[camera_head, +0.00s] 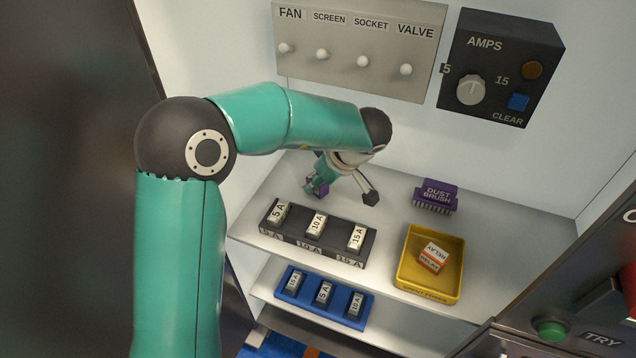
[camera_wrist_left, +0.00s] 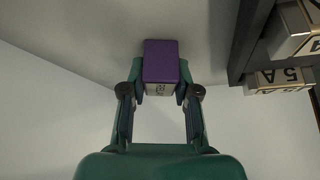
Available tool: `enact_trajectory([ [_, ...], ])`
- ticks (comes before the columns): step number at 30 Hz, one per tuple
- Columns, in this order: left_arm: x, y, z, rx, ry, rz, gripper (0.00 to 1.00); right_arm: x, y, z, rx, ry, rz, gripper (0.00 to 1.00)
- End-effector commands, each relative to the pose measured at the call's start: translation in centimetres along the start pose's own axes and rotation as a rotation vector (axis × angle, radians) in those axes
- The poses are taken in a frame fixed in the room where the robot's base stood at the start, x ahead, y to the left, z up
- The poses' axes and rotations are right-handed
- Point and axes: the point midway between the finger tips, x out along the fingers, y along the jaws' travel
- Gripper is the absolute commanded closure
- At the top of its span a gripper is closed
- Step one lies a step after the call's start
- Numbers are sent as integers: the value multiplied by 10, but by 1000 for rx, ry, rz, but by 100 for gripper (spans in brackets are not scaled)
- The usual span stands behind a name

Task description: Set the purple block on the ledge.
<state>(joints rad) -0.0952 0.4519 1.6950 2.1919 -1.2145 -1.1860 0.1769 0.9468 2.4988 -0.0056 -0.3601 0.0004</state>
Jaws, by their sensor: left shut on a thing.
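The purple block (camera_head: 321,190) is at the tip of my left gripper (camera_head: 318,186), over the left part of the pale upper shelf, which seems to be the ledge (camera_head: 400,180). The arm and fingers hide part of the block in the head view. In the left wrist view, the purple block (camera_wrist_left: 161,60) sits between the two fingers of my left gripper (camera_wrist_left: 160,85), which is shut on it. A small pale label shows on its near face. I cannot tell whether the block touches the shelf. My right gripper is not in view.
A black fuse holder (camera_head: 290,238) stands in front of the block. A blue fuse holder (camera_head: 340,311) is on the lower shelf. Switch panels hang behind.

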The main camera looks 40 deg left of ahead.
Motion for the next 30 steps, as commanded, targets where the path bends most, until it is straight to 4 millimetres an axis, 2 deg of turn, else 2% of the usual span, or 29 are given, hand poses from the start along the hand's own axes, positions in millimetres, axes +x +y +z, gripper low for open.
enact_trajectory([
  [5, 1, 0, 1, 1, 0, -1, 100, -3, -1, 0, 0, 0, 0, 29],
  [6, 2, 0, 1, 1, 0, 0, 65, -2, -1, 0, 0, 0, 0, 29],
  [10, 2, 0, 1, 1, 0, 0, 45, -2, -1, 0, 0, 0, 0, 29],
  [21, -1, 0, 0, 0, 0, 2, 45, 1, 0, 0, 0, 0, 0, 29],
  [26, -19, 1, 0, 1, 2, 4, 45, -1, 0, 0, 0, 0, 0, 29],
  [30, -46, 2, 0, 0, 2, 7, 45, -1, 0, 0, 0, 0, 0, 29],
])
